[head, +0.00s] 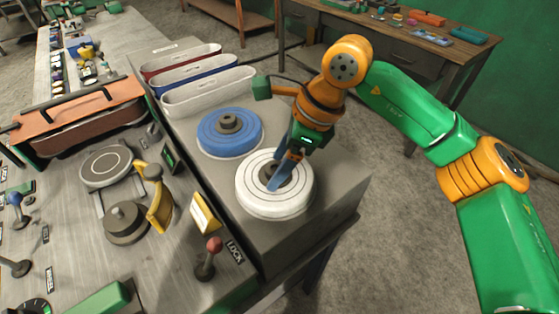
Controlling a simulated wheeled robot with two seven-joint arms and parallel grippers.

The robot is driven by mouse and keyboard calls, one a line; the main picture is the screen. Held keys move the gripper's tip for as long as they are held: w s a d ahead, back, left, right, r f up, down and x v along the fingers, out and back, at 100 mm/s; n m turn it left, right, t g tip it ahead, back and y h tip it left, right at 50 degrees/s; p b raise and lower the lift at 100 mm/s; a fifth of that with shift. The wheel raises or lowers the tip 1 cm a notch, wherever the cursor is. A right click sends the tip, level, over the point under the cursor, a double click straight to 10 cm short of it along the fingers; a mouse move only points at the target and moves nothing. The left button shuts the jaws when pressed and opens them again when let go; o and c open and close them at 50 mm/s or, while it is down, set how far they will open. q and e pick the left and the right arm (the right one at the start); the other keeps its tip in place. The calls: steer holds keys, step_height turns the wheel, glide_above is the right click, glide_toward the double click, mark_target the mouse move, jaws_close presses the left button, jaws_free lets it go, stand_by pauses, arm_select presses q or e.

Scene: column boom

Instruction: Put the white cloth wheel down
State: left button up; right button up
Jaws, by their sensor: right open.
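The white cloth wheel (252,197) lies flat on the grey bench top at the right, in front of a blue wheel. It has a dark hub in its centre. My right gripper (279,181) points down at the hub of the white wheel, its blue fingers over and around the hub area. It is open. The fingers hide part of the hub, and I cannot tell whether they touch it. My left gripper is not in view.
The blue wheel (215,145) lies just behind. White, blue and red belts (208,92) stand further back. A wooden table (400,35) stands behind.

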steer(key=v, duration=1.2)
steer(key=shift+r, duration=0.2)
